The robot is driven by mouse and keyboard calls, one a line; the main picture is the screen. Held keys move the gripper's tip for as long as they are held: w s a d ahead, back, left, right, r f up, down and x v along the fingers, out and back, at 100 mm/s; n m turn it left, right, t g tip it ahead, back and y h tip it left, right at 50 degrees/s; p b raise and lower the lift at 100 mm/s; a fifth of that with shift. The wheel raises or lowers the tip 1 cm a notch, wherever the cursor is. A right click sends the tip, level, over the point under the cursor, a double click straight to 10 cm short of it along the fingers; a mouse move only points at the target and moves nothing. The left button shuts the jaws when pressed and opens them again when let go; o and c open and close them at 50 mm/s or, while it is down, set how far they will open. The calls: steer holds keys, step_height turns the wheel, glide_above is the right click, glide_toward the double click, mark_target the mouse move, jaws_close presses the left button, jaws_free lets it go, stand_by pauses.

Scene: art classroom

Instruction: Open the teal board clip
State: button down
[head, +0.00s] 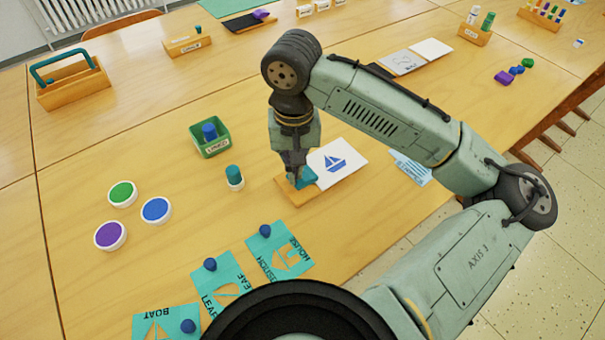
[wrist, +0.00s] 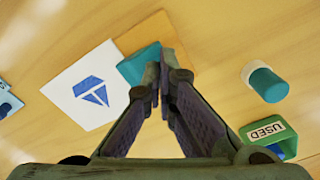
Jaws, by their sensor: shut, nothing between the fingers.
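The teal board clip (head: 305,177) sits on a small wooden board (head: 290,194), at the edge of a white sheet (head: 350,157) with a blue sailboat print. My gripper (head: 295,175) points down at the clip, and its fingers partly hide it. In the wrist view the shut fingertips (wrist: 160,66) overlap the right part of the teal clip (wrist: 140,66), with nothing seen between them. Whether the fingers touch the clip cannot be told. The board (wrist: 152,35) and the printed sheet (wrist: 88,85) also show there.
A teal-topped jar (head: 234,177) and a green "USED" bin (head: 210,145) stand left of the board. Paint pots (head: 122,194) and teal stencils with knobs (head: 280,250) lie nearer. A blue-striped card (head: 410,168) lies right. Table between jar and paint pots is clear.

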steer(key=shift+f+b, duration=0.35)
steer(key=shift+f, duration=0.25)
stand_by(0.3)
step_height(320, 180, up, 7)
steer(key=p, duration=0.7)
steer(key=shift+s, duration=0.1)
stand_by(0.5)
